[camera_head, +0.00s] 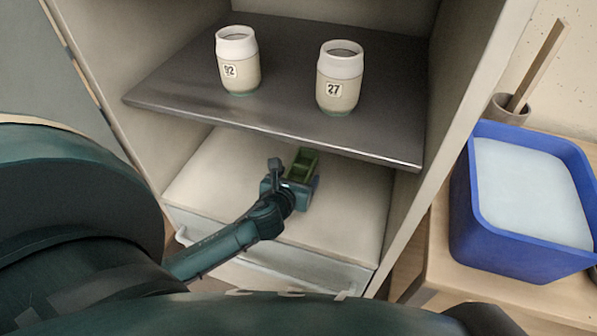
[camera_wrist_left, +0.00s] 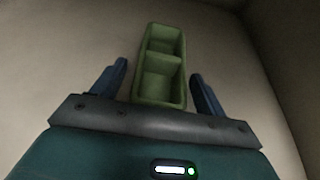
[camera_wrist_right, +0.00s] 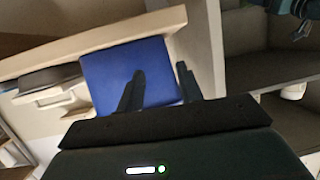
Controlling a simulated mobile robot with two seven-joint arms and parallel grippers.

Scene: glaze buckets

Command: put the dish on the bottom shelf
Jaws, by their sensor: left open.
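The dish is a green oblong tray with two compartments (camera_wrist_left: 161,72). In the head view it (camera_head: 303,163) is on the pale bottom shelf (camera_head: 335,215), below the dark upper shelf and partly hidden by my left gripper. My left gripper (camera_head: 292,182) reaches into the lower bay. In the left wrist view its fingers (camera_wrist_left: 159,72) are open on either side of the dish's near end, with a gap on both sides. My right gripper (camera_wrist_right: 160,70) shows only in its wrist view, with its fingers apart and nothing between them.
Two cream cups, labelled 92 (camera_head: 238,62) and 27 (camera_head: 339,78), stand on the dark upper shelf (camera_head: 180,90) above my left gripper. A blue bucket with pale contents (camera_head: 500,225) stands on the wooden table at right. The bottom shelf around the dish is clear.

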